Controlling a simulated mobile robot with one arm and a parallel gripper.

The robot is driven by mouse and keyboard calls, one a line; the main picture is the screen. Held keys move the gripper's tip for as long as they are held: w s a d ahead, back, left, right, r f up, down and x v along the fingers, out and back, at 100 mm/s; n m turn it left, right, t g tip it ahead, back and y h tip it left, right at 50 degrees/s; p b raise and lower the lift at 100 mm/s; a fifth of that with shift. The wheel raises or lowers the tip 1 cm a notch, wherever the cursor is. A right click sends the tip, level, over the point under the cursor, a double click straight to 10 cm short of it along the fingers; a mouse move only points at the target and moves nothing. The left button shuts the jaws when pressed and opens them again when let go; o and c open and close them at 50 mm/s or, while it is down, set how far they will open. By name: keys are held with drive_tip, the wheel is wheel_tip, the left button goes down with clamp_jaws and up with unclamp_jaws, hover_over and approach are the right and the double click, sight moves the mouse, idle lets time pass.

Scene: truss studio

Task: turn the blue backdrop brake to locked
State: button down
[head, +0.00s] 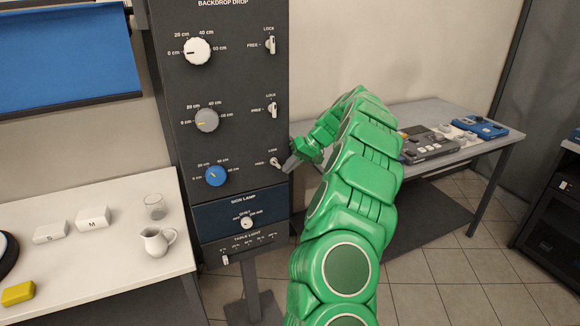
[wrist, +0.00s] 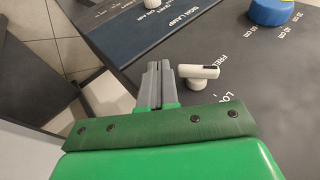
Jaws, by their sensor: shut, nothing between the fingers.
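The blue backdrop knob (head: 216,176) is the lowest of the three dials on the dark panel; its edge shows in the wrist view (wrist: 270,11). Its brake is the small white lever (wrist: 198,72) to its right, partly hidden by my gripper in the head view (head: 275,162). The lever's black-marked end points toward the FREE label, not LOCK. My gripper (head: 290,164) is shut and empty at the panel's right edge. In the wrist view its fingertips (wrist: 157,66) are close beside the lever's unmarked end, seemingly just apart.
Two similar brake levers, upper (head: 270,45) and middle (head: 273,108), sit above. The sign lamp section (head: 240,216) is below. A left table (head: 110,195) holds a jug (head: 158,241) and glass (head: 155,206). A right table (head: 490,146) holds equipment (head: 428,145).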

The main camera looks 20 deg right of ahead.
drive_tip(key=shift+r, duration=0.15)
idle(0.4)
drive_tip(key=shift+r, duration=0.65)
drive_tip(key=shift+d, duration=0.1)
drive_tip(key=w+d+v, duration=0.1)
drive_tip(key=v, duration=1.2)
drive_tip(key=shift+d+f, duration=0.2)
drive_tip(key=shift+d, duration=0.25)
